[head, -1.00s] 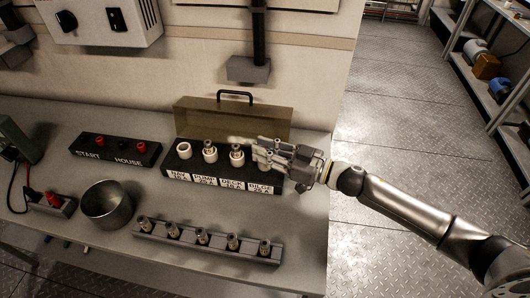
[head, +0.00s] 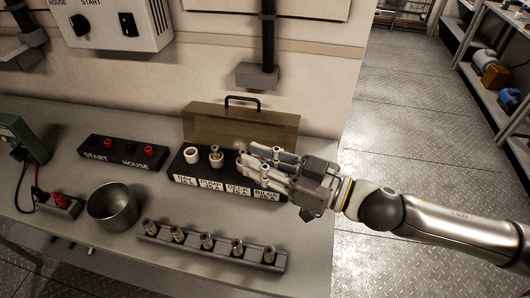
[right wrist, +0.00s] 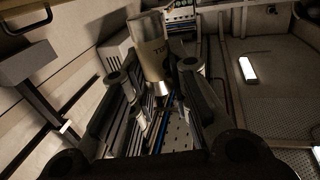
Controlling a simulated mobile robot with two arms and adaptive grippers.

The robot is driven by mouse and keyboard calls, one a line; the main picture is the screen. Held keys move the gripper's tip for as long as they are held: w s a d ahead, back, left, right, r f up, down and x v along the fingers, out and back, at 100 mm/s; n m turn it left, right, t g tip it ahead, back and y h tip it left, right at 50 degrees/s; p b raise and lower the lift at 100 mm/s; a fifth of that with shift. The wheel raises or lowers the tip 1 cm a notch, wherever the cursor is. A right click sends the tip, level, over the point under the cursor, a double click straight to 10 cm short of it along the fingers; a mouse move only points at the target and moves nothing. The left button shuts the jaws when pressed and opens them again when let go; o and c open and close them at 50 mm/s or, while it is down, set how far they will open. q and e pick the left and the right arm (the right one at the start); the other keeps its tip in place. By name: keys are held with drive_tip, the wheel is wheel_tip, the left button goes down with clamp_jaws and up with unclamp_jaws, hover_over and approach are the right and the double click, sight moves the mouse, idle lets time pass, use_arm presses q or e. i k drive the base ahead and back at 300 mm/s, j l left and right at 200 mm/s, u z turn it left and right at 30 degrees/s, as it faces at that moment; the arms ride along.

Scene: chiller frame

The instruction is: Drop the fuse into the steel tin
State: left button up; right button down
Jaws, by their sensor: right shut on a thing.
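The steel tin (head: 112,208) is a round open metal cup on the bench, at the left of the head view. My right gripper (head: 246,158) is over the right part of the black fuse block (head: 214,183), covering its right-hand holders. My left gripper is not in view.
The block's open brown lid (head: 240,125) stands behind it. A rack (head: 212,249) with several fuses lies in front. A START/HOUSE panel (head: 122,153) and a small block with a red plug (head: 60,205) are at the left. Bench between tin and block is clear.

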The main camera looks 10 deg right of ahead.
sight(127, 214)
drive_tip(key=i+j+u, duration=0.1)
drive_tip(key=j+u, duration=0.4)
drive_tip(key=i+j+u, duration=0.15)
drive_tip(key=u, duration=0.35)
drive_tip(key=j, duration=0.1)
